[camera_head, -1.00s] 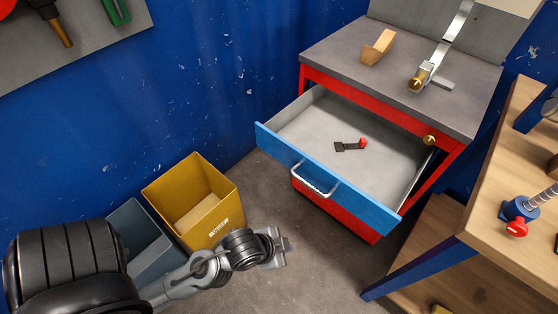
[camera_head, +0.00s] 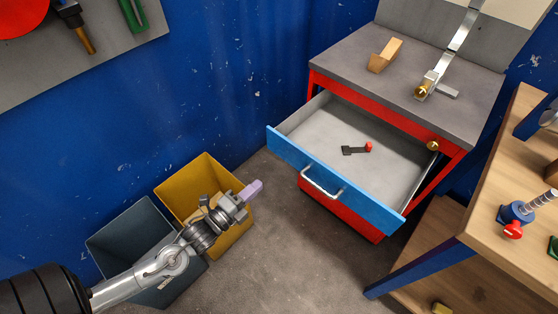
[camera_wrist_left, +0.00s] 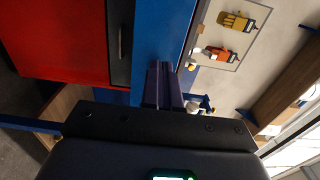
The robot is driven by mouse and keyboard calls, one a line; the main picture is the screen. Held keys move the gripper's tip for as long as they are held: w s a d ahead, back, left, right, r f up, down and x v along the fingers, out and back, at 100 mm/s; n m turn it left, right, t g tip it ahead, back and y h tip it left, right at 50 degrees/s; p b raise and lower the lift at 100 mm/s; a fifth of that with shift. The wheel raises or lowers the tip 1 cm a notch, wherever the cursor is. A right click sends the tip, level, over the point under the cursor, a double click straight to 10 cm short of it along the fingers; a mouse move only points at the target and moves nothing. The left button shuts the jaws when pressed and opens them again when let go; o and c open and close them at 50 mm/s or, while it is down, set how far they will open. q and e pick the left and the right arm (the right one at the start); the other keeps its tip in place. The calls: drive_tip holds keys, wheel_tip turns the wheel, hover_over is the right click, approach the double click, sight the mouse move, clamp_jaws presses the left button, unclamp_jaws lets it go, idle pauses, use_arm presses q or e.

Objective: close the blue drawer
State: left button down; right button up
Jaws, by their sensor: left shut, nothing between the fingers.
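The blue drawer (camera_head: 378,202) stands pulled far out of the red cabinet (camera_head: 385,113), with a silver handle (camera_head: 322,183) on its front. A small dark tool with a red end (camera_head: 357,149) lies inside it. My left gripper (camera_head: 250,190) is shut and empty in front of the yellow bin, to the left of the drawer front and apart from it in the head view. In the left wrist view the shut purple fingers (camera_wrist_left: 163,85) point toward a blue surface (camera_wrist_left: 160,30), with red panels at the left. My right gripper is not in view.
A yellow bin (camera_head: 180,199) and a grey bin (camera_head: 110,237) stand on the floor at the left. A wooden workbench (camera_head: 495,210) with blue legs is at the right. Bare floor (camera_head: 285,240) lies between bins and cabinet.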

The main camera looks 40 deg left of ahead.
sight(291, 156)
use_arm(q)
drive_tip(key=w+b, duration=0.1)
drive_tip(key=w, duration=0.3)
drive_tip(key=w+b, duration=0.2)
drive_tip(key=w, duration=0.2)
drive_tip(key=w+b, duration=0.1)
drive_tip(key=w, duration=0.4)
drive_tip(key=shift+d+b, duration=0.35)
drive_tip(key=shift+b, duration=0.05)
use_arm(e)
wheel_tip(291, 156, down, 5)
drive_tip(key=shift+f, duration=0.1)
use_arm(q)
drive_tip(key=shift+w, duration=0.15)
